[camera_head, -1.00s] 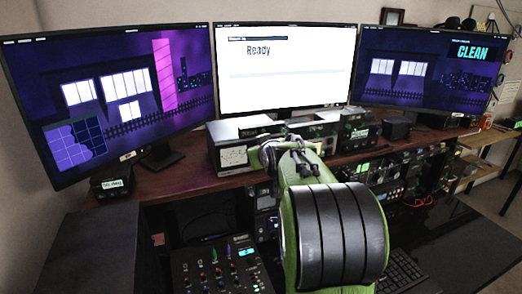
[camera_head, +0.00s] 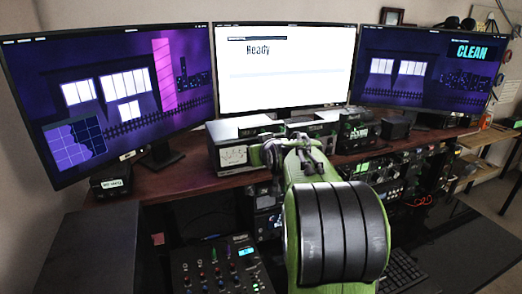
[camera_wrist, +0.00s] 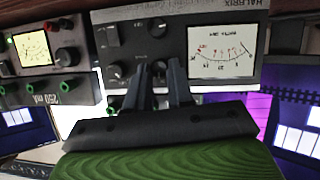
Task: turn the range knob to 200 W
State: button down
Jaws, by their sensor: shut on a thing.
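A pale-faced meter unit (camera_head: 233,155) stands on the desk below the middle monitor. In the wrist view its front panel (camera_wrist: 225,88) is upside down, with a needle meter (camera_wrist: 222,48) on the right and several dark knobs left of it. My gripper (camera_wrist: 160,70) has its two dark fingers close together on a small knob at the panel. The fingers hide most of that knob, and I cannot read its label or setting. A dark knob (camera_wrist: 157,26) and another dark knob (camera_wrist: 115,72) sit clear beside the fingers. In the head view my arm hides the gripper's contact.
Three monitors line the desk, the middle one (camera_head: 280,75) reading "Ready". A mixer (camera_head: 218,265) sits in front at the lower left.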

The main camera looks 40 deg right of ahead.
jog(key=shift+s+d+m+t+y+p, duration=0.1)
jog(key=shift+d+m+t+y+p, duration=0.15)
jog(key=shift+m+y, duration=0.75)
jog(key=shift+d+m+t+y+p, duration=0.15)
jog(key=shift+m+t+y+p, duration=0.35)
jog(key=shift+m, duration=0.8)
jog(key=c, duration=1)
grip_release()
jog(key=v, duration=1.5)
jog(key=shift+s+r, duration=0.3)
jog(key=shift+r, duration=0.05)
jog(key=shift+d, duration=0.15)
